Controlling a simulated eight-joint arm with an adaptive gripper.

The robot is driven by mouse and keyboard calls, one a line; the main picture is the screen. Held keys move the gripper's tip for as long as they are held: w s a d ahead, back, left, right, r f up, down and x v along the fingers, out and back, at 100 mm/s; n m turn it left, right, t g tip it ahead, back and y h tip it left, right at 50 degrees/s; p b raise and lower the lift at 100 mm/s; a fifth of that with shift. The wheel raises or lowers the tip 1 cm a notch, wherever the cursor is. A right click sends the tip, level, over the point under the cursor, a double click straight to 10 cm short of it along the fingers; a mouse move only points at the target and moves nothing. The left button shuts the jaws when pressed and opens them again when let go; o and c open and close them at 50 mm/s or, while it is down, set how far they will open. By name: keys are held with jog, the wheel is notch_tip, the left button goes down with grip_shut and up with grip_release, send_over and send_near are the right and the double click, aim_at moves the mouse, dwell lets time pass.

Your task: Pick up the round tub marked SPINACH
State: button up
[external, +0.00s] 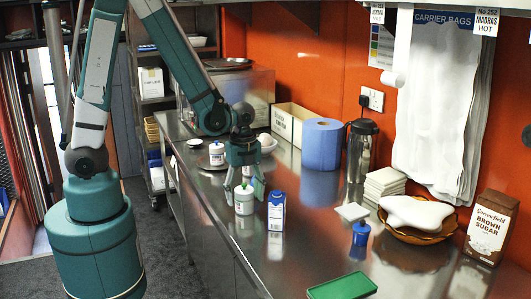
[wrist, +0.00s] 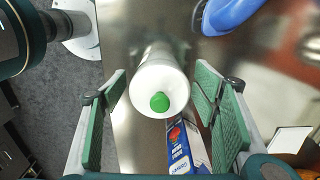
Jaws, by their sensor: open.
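My gripper (external: 245,189) is open and points down over this tub, with a finger on either side. In the wrist view the tub (wrist: 158,72) lies between the two open green-padded fingers (wrist: 160,92), with gaps on both sides. Another small white tub with a blue label (external: 216,153) stands farther back; its words are unreadable too.
A blue and white carton (external: 277,211) stands close to the tub's right; it also shows near the right finger in the wrist view (wrist: 184,152). A blue paper roll (external: 322,145), flask (external: 360,152), blue jar (external: 361,233) and green tray (external: 342,287) are farther off.

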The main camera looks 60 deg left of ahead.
dwell(0.5)
jog(key=c, duration=1.1)
jog(key=shift+c, duration=0.2)
jog(key=shift+r, duration=0.1)
jog(key=shift+r+p, duration=0.55)
jog(key=shift+r, duration=4.35)
